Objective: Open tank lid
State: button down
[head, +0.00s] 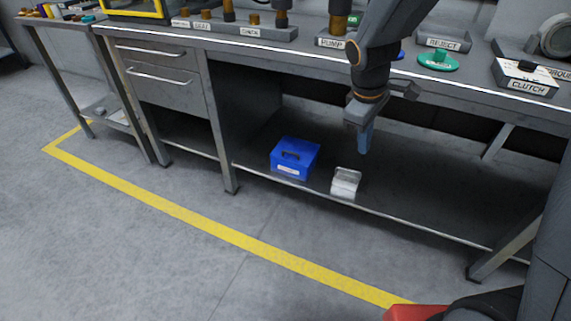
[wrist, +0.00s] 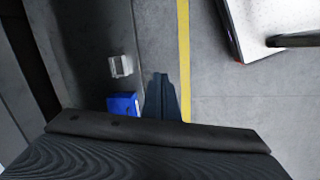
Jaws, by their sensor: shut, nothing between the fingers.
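No part is clearly marked as a tank in either view. A blue box (head: 295,160) with a dark handle on its shut lid stands on the lower shelf of the workbench. A small pale box (head: 345,186) stands to its right, with a flap or lid upright at its back. My gripper (head: 364,143) points down in front of the bench, right of the pale box and apart from it. In the wrist view my gripper (wrist: 162,82) is shut and empty. The blue box (wrist: 122,104) and pale box (wrist: 121,66) lie left of its fingers there.
The workbench top (head: 225,38) overhangs the lower shelf (head: 420,205). It carries labelled holders, a green part (head: 438,62) and a clutch box (head: 524,75). Bench legs (head: 225,165) bound the shelf. The floor inside the yellow line (head: 210,220) is clear.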

jog(key=w+a+f+n+t+b, duration=0.1)
jog(key=w+a+f+n+b, duration=0.5)
jog(key=w+f, duration=0.45)
jog(key=n+t+b, duration=0.4)
jog(key=n+b, duration=1.1)
jog(key=b, duration=0.3)
send_near(287, 157)
jog(key=shift+h, duration=0.3)
jog(key=b+x, duration=0.1)
jog(key=x, duration=0.1)
jog(key=b+x, duration=0.3)
jog(key=shift+w+a+f, duration=0.15)
jog(key=shift+a+f, duration=0.15)
jog(key=shift+f, duration=0.05)
jog(key=shift+d+r, duration=0.1)
